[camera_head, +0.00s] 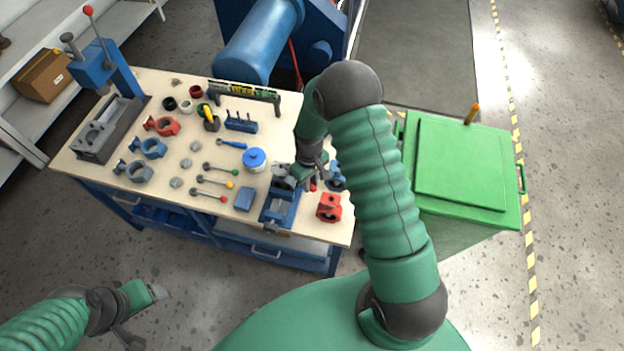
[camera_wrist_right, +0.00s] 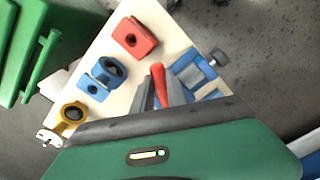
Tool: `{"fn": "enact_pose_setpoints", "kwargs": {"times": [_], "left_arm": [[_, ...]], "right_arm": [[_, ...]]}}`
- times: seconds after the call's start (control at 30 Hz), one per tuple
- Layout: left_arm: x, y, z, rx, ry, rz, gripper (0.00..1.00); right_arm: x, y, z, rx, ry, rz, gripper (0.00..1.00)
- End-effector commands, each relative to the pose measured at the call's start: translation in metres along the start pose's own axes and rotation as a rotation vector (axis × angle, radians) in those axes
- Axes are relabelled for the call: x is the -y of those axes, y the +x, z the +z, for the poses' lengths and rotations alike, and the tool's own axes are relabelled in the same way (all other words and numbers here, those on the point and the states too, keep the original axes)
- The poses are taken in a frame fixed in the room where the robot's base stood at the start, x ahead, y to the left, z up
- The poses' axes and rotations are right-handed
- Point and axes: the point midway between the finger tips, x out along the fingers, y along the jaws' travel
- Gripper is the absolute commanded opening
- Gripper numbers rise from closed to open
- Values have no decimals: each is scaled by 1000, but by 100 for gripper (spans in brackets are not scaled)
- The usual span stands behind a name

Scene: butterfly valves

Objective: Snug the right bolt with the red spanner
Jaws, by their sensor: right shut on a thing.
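My right gripper (camera_head: 312,186) reaches down over the right part of the workbench, beside the blue vise (camera_head: 278,208). In the right wrist view its two grey fingers (camera_wrist_right: 160,95) are shut on the red spanner (camera_wrist_right: 158,80); only a red end shows between them. In the head view just a small red bit of the spanner shows by the fingers. The vise also shows in the wrist view (camera_wrist_right: 194,72), right of the fingers. I cannot make out the right bolt. My left gripper (camera_head: 150,295) hangs low at the left, away from the bench; its finger gap is unclear.
A red block (camera_head: 328,207) and a blue valve part (camera_head: 337,177) stand close to my right gripper. A blue-lidded pot (camera_head: 254,159), several knobbed levers and valve bodies fill the wooden bench top (camera_head: 222,180). A green bin (camera_head: 462,165) stands right of the bench.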

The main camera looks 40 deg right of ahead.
Motion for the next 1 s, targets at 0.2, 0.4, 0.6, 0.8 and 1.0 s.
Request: {"fn": "enact_pose_setpoints", "kwargs": {"times": [0.2, 0.4, 0.6, 0.8, 1.0], "left_arm": [[0, -1, 0, 0, 0, 0, 68], [0, -1, 0, 0, 0, 0, 68], [0, -2, 0, 0, 0, 0, 68], [0, -3, -1, 0, 0, 0, 68], [0, -4, -1, 0, 0, 0, 68]], "right_arm": [[9, 1, 2, 6, 69, -3, 0], [14, 1, 1, 6, 122, -3, 0], [22, 1, 1, 7, 204, -4, 0], [28, 1, -1, 8, 258, -4, 0], [34, 1, -2, 7, 322, -4, 0]]}}
